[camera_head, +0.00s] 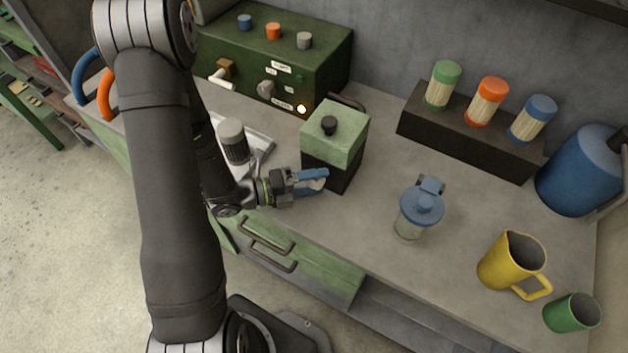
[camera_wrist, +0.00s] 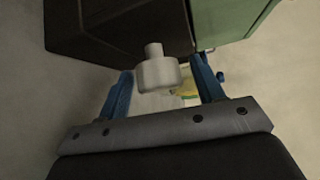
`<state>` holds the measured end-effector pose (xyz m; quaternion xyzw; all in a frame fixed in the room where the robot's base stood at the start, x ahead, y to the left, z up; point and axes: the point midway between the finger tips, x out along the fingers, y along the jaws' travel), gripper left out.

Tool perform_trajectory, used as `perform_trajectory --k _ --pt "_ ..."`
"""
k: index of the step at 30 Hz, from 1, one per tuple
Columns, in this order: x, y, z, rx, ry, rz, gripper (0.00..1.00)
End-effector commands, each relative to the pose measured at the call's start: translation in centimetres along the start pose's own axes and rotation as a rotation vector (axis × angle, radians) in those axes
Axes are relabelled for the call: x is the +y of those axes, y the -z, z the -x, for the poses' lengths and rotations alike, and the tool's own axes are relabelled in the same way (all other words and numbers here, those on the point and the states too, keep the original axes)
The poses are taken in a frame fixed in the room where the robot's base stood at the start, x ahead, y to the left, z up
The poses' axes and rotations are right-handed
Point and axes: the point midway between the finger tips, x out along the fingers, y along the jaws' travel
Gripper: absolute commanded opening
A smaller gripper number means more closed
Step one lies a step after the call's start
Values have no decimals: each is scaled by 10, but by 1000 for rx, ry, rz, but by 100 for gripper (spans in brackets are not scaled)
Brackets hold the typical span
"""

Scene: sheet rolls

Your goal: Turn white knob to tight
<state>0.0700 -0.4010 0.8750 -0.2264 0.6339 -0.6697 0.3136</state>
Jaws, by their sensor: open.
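The white knob (camera_wrist: 157,75) sticks out on a short stem from the dark lower part of a box in the wrist view. In the head view a small part of it (camera_head: 317,184) shows between my blue fingers. The box (camera_head: 334,142) has a pale green top and a black base and stands on the counter. My gripper (camera_head: 322,181) is open at the box's front. In the wrist view its two fingers (camera_wrist: 161,70) stand on either side of the knob, with gaps visible. A yellow-and-green patch (camera_wrist: 186,94) shows beyond the knob, partly hidden; its markings are unreadable.
A green control panel (camera_head: 290,65) stands behind. A blue-lidded jar (camera_head: 419,208), yellow jug (camera_head: 510,261) and green cup (camera_head: 572,313) stand to the right. Open counter lies between the box and the jar.

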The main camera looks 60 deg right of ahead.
Motion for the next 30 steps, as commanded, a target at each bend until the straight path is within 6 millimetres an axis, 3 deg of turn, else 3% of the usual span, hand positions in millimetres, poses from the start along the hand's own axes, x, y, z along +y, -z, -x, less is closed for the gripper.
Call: perform_trajectory --k 7,14,15,30 --pt "0 0 0 0 0 0 61" --pt "0 0 0 0 0 0 18" --pt "0 0 0 0 0 0 17" --pt "-1 0 -1 0 -104 -107 17"
